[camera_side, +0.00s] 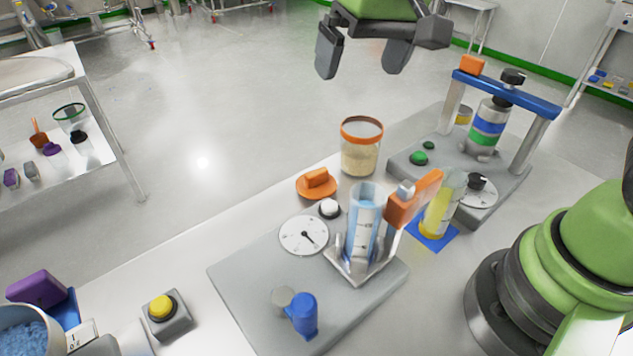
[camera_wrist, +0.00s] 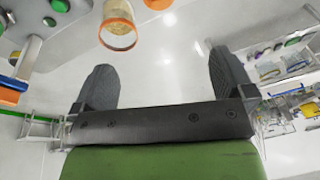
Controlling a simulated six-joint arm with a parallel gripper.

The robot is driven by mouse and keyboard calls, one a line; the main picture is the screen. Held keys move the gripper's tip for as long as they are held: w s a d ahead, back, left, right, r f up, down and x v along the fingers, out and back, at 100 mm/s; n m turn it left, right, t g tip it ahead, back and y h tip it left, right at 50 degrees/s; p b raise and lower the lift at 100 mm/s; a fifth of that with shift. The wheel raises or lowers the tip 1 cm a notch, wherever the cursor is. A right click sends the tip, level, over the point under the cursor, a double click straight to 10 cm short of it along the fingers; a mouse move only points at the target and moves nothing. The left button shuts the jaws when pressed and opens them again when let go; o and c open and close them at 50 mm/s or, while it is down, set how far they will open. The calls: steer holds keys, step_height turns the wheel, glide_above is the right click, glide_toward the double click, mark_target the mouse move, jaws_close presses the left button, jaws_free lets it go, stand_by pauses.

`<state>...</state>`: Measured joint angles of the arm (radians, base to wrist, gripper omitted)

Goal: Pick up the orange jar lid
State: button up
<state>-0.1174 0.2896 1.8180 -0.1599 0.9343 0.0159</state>
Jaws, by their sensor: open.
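The orange jar lid (camera_side: 317,186), a round disc with a block-shaped handle on top, lies on the bench beside a clear jar (camera_side: 360,158) in the side view. The jar has an orange rim, is open at the top and holds a pale grainy material. My gripper (camera_side: 360,64) is open and empty, high above and behind the jar, well apart from the lid. In the wrist view my gripper's fingers (camera_wrist: 161,68) are spread with nothing between them. The jar (camera_wrist: 117,27) shows beyond them, and an orange piece at the top edge, likely the lid (camera_wrist: 158,4), is mostly cut off.
A white button (camera_side: 329,207) and a dial (camera_side: 304,235) sit in front. A blue-barred frame (camera_side: 508,92) stands right of the jar.

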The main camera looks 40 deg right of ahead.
steer(key=g, duration=0.2)
glide_toward(318, 173)
steer(key=shift+n+g+h, duration=0.3)
steer(key=shift+n+h, duration=0.2)
steer(key=shift+n, duration=0.1)
steer(key=f, duration=0.2)
steer(key=a+f, duration=0.1)
steer(key=f, duration=0.2)
steer(key=shift+f, duration=0.1)
steer(key=f, duration=0.6)
steer(key=shift+w+f, duration=0.2)
steer(key=shift+w, duration=0.05)
steer(key=shift+c, duration=0.5)
steer(key=c, duration=0.6)
